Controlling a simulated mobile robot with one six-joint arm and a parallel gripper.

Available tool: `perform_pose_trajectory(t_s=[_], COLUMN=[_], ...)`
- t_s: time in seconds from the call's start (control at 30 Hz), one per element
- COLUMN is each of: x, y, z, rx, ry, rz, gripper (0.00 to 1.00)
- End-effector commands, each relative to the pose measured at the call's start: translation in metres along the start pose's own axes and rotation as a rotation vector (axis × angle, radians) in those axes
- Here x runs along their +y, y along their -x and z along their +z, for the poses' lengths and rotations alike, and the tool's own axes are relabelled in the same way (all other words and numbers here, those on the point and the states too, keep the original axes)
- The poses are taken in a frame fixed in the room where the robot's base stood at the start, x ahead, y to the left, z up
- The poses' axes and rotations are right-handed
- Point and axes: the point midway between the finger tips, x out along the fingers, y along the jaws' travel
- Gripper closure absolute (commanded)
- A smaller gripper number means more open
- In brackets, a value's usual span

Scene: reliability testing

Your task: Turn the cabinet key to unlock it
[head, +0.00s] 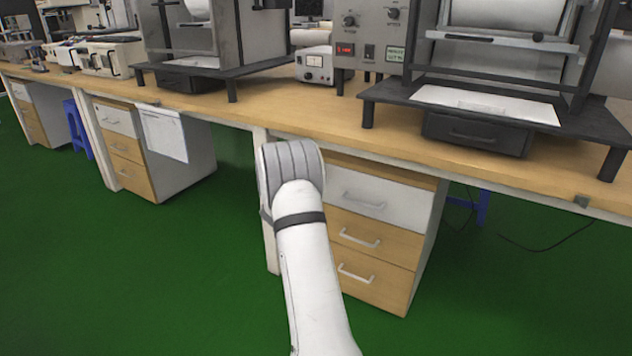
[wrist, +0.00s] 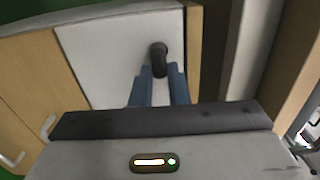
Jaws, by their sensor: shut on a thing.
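The cabinet (head: 375,240) stands under the bench, with a white top drawer and two wooden drawers below it. In the wrist view the white drawer front (wrist: 115,50) fills the upper middle. The dark key (wrist: 159,58) sticks out from that front near its edge. My gripper (wrist: 158,85) has its blue fingers closed around the key's near end, in line with it. In the head view my arm hides the key and the gripper. I cannot tell the key's turn angle.
The wooden bench top (head: 300,115) runs above the cabinet and carries large grey machines (head: 500,60). A bench leg (head: 268,220) stands left of the cabinet, close to my arm. The green floor (head: 170,270) is clear in front.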

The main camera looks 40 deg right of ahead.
Motion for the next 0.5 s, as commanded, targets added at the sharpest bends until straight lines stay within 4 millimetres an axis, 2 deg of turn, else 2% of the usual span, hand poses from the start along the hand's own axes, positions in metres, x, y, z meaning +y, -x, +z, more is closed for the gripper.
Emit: perform_pose_trajectory(t_s=[0.27, 0.3, 0.5], x=[-0.0001, -0.0001, 0.0], y=[0.0005, 0.0005, 0.0002], z=[0.0014, 0.0014, 0.0006], rx=[-0.003, -0.003, -0.001], ry=[-0.001, -0.001, 0.0], rz=[0.001, 0.001, 0.001], gripper=[1.0, 0.82, 0.66])
